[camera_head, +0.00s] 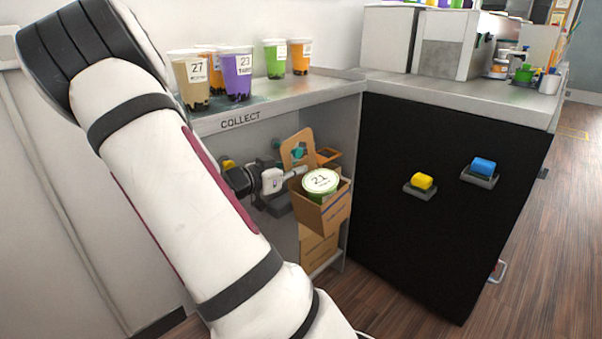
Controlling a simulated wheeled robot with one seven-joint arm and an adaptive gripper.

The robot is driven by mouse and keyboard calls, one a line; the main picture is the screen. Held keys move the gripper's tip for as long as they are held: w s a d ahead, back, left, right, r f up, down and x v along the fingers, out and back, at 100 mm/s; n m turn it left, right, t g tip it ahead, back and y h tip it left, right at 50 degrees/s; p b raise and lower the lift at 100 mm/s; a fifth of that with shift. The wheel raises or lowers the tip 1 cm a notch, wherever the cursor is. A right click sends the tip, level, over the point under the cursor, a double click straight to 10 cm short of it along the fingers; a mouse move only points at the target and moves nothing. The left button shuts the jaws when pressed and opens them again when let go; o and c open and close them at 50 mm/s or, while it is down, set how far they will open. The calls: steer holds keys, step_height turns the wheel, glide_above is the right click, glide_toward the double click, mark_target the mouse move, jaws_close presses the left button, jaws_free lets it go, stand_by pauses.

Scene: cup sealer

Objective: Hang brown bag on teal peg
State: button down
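A brown bag (326,218) holds a cup with a green-rimmed white lid (321,181) marked 21. It is in front of the open bay under the COLLECT counter. A tall brown handle-like panel (290,146) with an opening rises behind and left of it. Whether this panel belongs to that bag is unclear. Teal (298,153) shows at the panel's opening, apparently the teal peg. Whether the peg passes through the opening cannot be told. My gripper (285,180) is at the bag's left side, close to or touching it. Its fingertips are small and partly hidden, so its grip is unclear.
Brown boxes or bags (317,247) are below in the bay. A yellow piece (229,164) shows behind my wrist. Several filled cups (237,75) stand on the counter (300,96) above. A black cabinet front (420,230) with yellow and blue blocks is at right.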

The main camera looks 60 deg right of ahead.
steer(key=shift+w+d+f, duration=0.2)
steer(key=shift+w+f, duration=0.45)
steer(key=shift+f, duration=0.25)
steer(key=c, duration=1.7)
jaws_free()
steer(key=shift+a, duration=0.1)
steer(key=shift+v, duration=3.95)
steer(key=shift+w, duration=0.15)
